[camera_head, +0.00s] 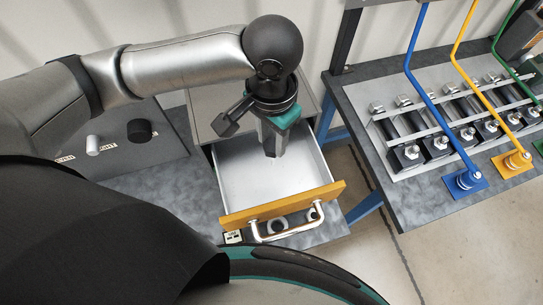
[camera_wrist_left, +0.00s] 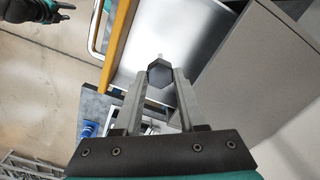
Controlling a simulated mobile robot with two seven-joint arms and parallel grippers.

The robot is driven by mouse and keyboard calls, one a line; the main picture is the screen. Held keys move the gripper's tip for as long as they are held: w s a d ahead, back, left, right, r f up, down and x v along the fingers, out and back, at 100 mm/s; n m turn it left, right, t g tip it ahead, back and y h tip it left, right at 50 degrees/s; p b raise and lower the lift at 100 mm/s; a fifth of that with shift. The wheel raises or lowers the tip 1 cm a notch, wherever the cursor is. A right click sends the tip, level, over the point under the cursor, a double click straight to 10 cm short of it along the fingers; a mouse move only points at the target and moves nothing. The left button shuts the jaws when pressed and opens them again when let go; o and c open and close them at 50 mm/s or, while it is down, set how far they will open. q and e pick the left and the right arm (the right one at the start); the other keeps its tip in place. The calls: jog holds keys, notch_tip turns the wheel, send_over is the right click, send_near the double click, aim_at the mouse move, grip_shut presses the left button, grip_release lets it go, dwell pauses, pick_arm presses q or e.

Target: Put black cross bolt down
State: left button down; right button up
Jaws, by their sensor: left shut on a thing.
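My left gripper (camera_head: 271,150) points down over the open drawer (camera_head: 230,178) in the head view. In the left wrist view its two fingers (camera_wrist_left: 158,85) are shut on the black cross bolt (camera_wrist_left: 159,76), whose dark six-sided end faces the camera.
The drawer has an orange front (camera_head: 285,203) with a metal handle (camera_head: 288,228). At right a table holds a coupler rack (camera_head: 440,115) with blue, yellow and green pipes.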

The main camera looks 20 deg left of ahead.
pick_arm(q)
jog(key=shift+f+b, duration=0.4)
jog(key=shift+f, duration=3.6)
jog(key=shift+f, duration=0.15)
jog(key=shift+c, duration=2.4)
grip_release()
notch_tip(320, 180, up, 12)
jog(key=shift+r+p, duration=0.2)
jog(key=shift+p, duration=0.5)
